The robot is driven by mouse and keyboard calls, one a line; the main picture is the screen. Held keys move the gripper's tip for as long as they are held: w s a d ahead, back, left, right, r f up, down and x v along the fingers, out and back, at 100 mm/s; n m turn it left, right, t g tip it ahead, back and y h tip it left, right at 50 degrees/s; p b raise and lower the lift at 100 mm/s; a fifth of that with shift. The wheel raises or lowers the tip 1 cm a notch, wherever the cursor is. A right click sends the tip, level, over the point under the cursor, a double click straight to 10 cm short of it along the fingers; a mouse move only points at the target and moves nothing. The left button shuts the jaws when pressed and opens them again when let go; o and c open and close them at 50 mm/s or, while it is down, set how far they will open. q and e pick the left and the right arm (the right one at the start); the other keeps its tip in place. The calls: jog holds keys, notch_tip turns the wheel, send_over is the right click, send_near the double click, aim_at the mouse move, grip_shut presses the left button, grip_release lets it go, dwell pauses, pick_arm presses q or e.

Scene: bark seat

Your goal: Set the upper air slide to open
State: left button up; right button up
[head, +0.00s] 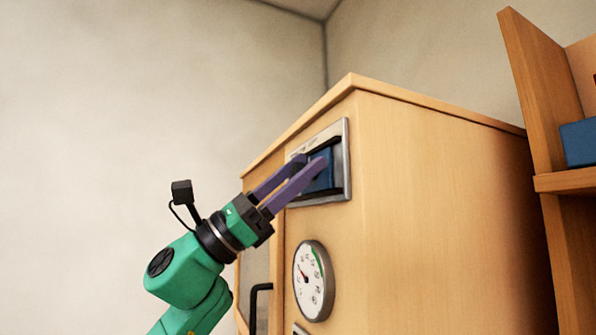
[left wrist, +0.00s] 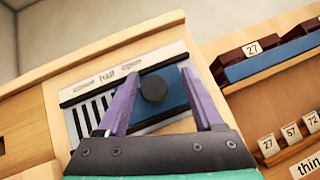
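The upper air slide (head: 346,160) is a metal-framed vent high on the wooden cabinet's front. In the left wrist view, its blue slide plate (left wrist: 176,100) sits to the right, with several dark slots (left wrist: 90,118) uncovered on the left. The labels "half" and "open" are readable above; a third at the left is too blurred. A dark round knob (left wrist: 153,89) stands on the blue plate, near and slightly right of "open". My left gripper (head: 312,160) is at the vent, its purple fingers apart on either side of the knob. A gap shows at the right finger. My right gripper is out of view.
A round dial gauge (head: 313,281) is below the vent on the cabinet (head: 430,200). A black handle (head: 258,305) is on a glazed door at lower left. A wooden shelf (head: 565,183) with a blue-fronted item stands right. Free room lies left of the cabinet.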

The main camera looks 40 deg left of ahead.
pick_arm(q)
jog(key=shift+a+f+b, duration=0.15)
jog(key=shift+f+b, duration=0.15)
jog(key=b+v, duration=1.3)
jog(key=v, duration=0.1)
jog(key=shift+s, duration=0.1)
